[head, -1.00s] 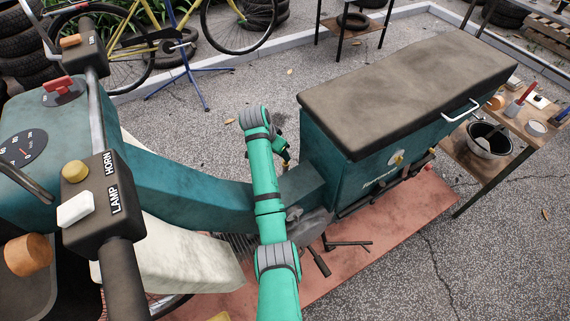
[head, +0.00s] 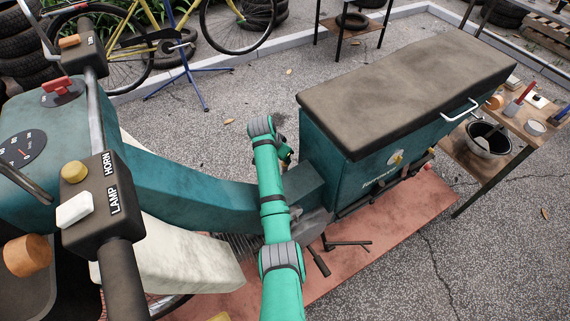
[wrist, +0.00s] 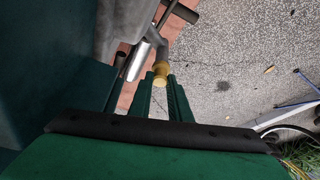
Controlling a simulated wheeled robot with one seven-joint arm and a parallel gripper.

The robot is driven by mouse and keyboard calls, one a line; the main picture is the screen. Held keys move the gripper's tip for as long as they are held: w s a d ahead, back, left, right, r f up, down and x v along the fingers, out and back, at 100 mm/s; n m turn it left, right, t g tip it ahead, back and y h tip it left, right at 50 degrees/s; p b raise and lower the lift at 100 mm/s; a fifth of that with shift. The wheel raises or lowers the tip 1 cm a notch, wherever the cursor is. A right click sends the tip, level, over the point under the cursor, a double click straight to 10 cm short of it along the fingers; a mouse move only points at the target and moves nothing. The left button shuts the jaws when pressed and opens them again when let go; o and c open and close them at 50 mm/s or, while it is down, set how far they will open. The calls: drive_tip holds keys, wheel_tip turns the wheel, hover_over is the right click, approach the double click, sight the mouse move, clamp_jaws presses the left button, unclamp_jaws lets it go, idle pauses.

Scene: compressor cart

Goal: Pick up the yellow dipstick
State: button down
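The yellow dipstick (wrist: 161,70) shows in the wrist view as a small round yellow head at the end of a grey metal tube. Its stem is not visible. My gripper (wrist: 161,79) is open, with one green finger on each side of the yellow head. The head sits at the level of the fingertips, and I cannot tell whether either finger touches it. In the head view my green arm reaches down beside the teal cart body (head: 340,160), and the dipstick is hidden or too small to make out there.
The handlebar with the horn and lamp switch box (head: 95,190) stands close at left. A dark padded seat (head: 410,85) tops the teal box at right. A wooden side table (head: 480,160) holds a black bucket (head: 488,140). Open pavement (head: 230,95) lies behind the arm.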

wheel_tip(320, 180, up, 20)
idle(2.7)
idle(0.4)
drive_tip(key=shift+w, duration=0.1)
